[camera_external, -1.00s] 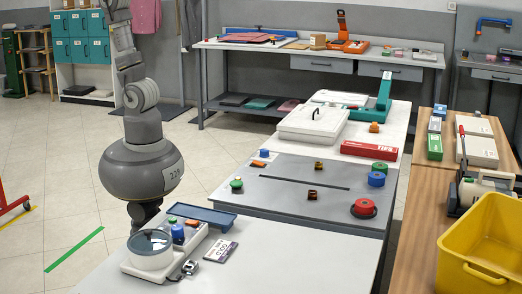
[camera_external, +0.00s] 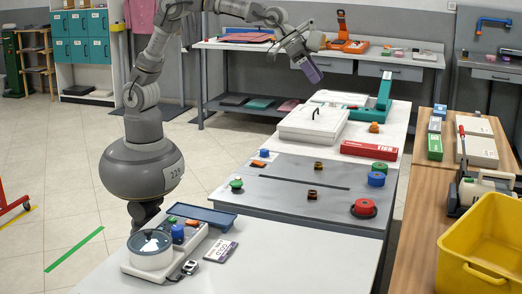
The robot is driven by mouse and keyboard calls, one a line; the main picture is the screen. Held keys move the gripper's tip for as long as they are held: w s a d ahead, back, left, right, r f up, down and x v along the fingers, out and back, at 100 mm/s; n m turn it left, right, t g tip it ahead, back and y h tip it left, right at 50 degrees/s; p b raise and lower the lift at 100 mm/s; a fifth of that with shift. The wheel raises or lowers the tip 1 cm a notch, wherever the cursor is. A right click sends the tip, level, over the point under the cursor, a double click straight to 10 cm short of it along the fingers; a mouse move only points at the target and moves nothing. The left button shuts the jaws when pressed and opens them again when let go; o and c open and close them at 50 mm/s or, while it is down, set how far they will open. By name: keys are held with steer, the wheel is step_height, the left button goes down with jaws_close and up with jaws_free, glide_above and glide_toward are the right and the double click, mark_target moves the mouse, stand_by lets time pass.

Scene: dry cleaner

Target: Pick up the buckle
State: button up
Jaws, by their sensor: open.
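A blue tray (camera_external: 203,216) is behind. The dark panel (camera_external: 255,205) holds several knobs. The front table's right part is clear.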

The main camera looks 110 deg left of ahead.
step_height(320, 180, down, 19)
steer(key=w+g, duration=0.2)
steer(key=g, duration=0.2)
steer(key=n+g, duration=0.1)
steer(key=g, duration=0.1)
glide_above(312, 192)
steer(key=s, duration=0.1)
steer(key=shift+y, duration=0.3)
steer(key=f, duration=1.3)
steer(key=shift+s+d+f, duration=0.15)
steer(key=shift+d+f, duration=0.25)
steer(key=f+b, duration=0.1)
steer(key=f, duration=0.1)
steer(key=w+f+b, duration=0.1)
steer(key=f, duration=0.1)
steer(key=f+b, duration=0.1)
steer(key=f, duration=0.1)
steer(key=shift+w+a+f, duration=0.15)
steer(key=shift+a+f, duration=0.2)
steer(key=shift+f, duration=0.05)
steer(key=shift+r, duration=0.1)
steer(key=shift+c, duration=0.4)
steer(key=c, duration=1.1)
